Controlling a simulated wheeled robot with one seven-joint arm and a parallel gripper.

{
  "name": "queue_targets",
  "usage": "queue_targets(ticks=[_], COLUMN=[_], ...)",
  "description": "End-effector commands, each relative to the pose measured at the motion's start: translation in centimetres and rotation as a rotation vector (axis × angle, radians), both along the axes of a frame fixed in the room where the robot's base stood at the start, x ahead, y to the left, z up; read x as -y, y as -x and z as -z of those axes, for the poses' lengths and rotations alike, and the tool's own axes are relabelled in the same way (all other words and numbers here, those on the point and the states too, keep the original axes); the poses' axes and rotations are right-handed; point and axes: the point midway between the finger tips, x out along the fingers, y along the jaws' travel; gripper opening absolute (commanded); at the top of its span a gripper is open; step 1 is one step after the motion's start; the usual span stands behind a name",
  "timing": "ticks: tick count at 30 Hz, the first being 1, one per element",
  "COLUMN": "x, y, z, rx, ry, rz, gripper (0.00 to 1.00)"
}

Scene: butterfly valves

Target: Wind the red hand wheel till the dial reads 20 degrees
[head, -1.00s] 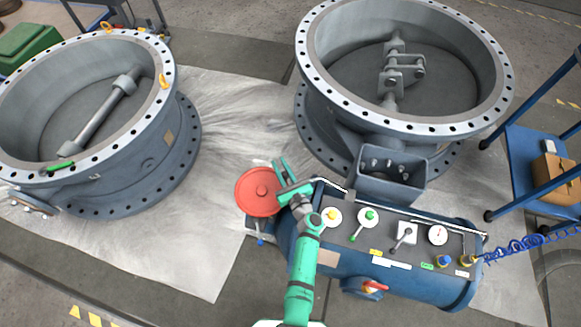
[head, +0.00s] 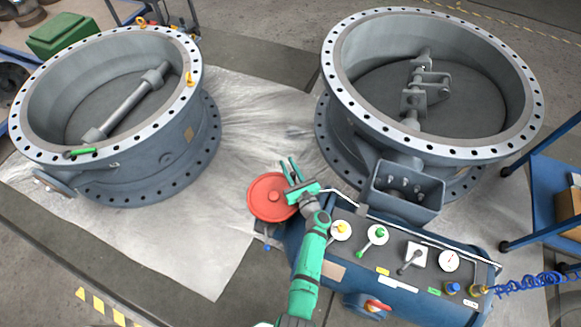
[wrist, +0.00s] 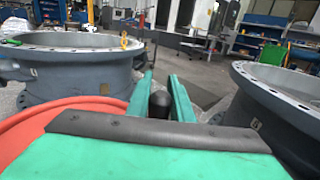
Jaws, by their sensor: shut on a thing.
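The red hand wheel (head: 265,207) lies flat at the left end of the blue tank; its rim also shows in the wrist view (wrist: 30,125). My green gripper (head: 291,169) reaches over the wheel's upper right edge. In the wrist view, my gripper's two fingers (wrist: 163,95) stand on either side of a black knob (wrist: 159,104) and are shut on it. A white round dial (head: 449,261) with a needle sits at the right of the tank's panel. Its reading is too small to make out, and I cannot tell whether it belongs to the wheel.
The blue tank's panel carries a yellow-knobbed lever (head: 341,229), a green-knobbed lever (head: 378,233) and a grey lever (head: 411,259). Large grey valve bodies stand at the left (head: 160,150) and upper right (head: 345,120). Pale sheeting (head: 225,245) left of the wheel is clear.

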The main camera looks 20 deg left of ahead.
Motion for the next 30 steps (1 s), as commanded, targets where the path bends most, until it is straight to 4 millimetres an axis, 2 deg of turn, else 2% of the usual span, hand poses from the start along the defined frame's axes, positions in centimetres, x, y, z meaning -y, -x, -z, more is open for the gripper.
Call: queue_targets(ticks=[1,16,17,18,19,30], x=[-2.29,-2.12,-2.12,-2.11,-2.11,-1.71], y=[1.25,1.34,1.34,1.34,1.34,1.11], z=[0.15,0.34,0.34,0.36,0.37,0.37], rx=[0.001,-0.002,-0.002,-0.003,-0.003,-0.003], ry=[-0.005,-0.004,-0.004,-0.003,-0.003,-0.003], rz=[-0.051,-0.048,-0.048,-0.047,-0.047,-0.039], gripper=[0.00,0.00,0.24,0.34,0.38,0.38])
